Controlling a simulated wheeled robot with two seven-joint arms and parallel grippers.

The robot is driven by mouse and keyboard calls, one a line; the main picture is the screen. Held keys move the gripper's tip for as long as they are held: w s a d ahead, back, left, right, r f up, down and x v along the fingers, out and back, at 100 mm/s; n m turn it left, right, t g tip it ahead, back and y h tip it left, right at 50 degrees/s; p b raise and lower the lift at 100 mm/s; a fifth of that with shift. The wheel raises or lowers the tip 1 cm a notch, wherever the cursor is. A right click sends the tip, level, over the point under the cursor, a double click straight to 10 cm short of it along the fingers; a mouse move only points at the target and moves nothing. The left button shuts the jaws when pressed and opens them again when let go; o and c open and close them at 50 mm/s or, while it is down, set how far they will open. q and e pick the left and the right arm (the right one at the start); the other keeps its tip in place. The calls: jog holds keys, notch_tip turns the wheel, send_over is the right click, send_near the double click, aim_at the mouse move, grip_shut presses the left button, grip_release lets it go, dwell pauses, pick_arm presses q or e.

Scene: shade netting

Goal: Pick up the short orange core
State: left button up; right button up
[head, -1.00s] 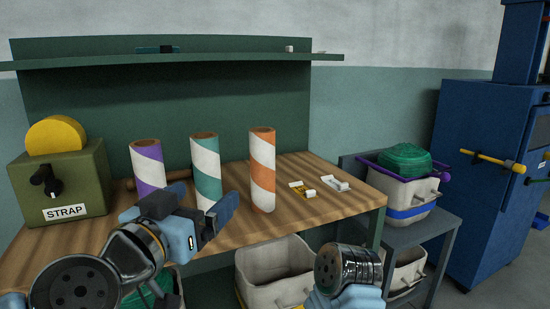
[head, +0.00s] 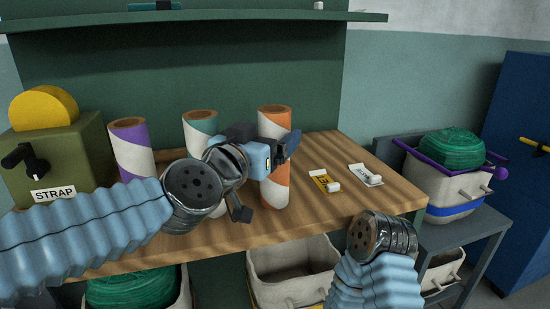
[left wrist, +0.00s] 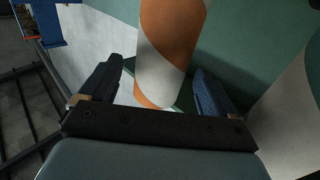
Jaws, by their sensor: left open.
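The orange core (head: 275,188), a tube with orange and white spiral stripes, stands upright on the workbench, rightmost of three cores. My left gripper (head: 268,172) is in front of it and hides part of its middle. In the left wrist view the orange core (left wrist: 172,45) appears between the two open fingers (left wrist: 158,78), with a gap on each side. I cannot tell how deep between them it is. The left gripper is empty. A round wrist part of my right arm shows at lower right, but its gripper is not in view.
A purple-striped core (head: 131,150) and a teal-striped core (head: 200,128) stand to the left on the wooden bench (head: 335,205). A green strap box (head: 60,160) is at far left. Small yellow (head: 322,181) and white (head: 366,175) items lie right of the orange core. A shelf (head: 230,22) runs above.

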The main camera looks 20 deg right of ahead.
pick_arm(q)
jog(key=x, duration=0.5)
jog(key=c, duration=1.6)
jog(key=shift+o, duration=0.2)
